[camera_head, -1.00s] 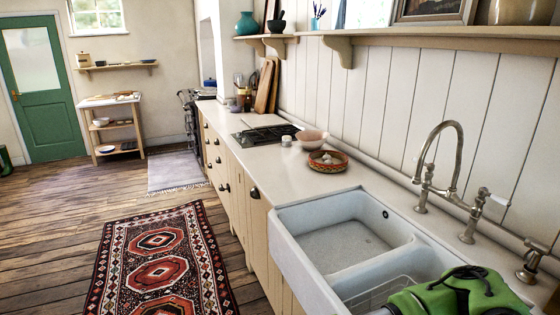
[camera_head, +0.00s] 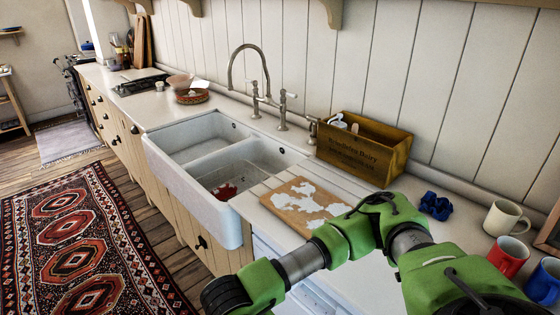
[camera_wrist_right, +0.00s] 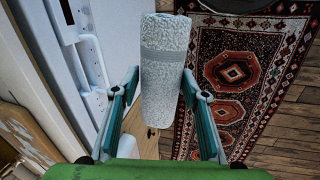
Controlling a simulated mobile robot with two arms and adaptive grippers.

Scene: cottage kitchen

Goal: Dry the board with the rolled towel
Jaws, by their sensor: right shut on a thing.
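The wooden board (camera_head: 282,203) lies flat on the ridged drainboard right of the sink, with white patches across its top. The rolled towel (camera_wrist_right: 165,60) is a grey-white textured roll with a plain band. My right gripper (camera_wrist_right: 161,85) is shut on the towel, one finger on each side, and holds it above the floor beside the cabinet front. In the head view my right arm crosses in front of the counter, near the board; its gripper and the towel are not visible there. My left gripper is in neither view.
The double sink (camera_head: 200,155) has a wire rack and a red item (camera_head: 225,190) inside. A wooden crate (camera_head: 360,155) stands behind the board. A blue object (camera_head: 436,206), a cream mug (camera_head: 505,218), a red mug (camera_head: 507,256) and a blue mug (camera_head: 543,282) stand at right.

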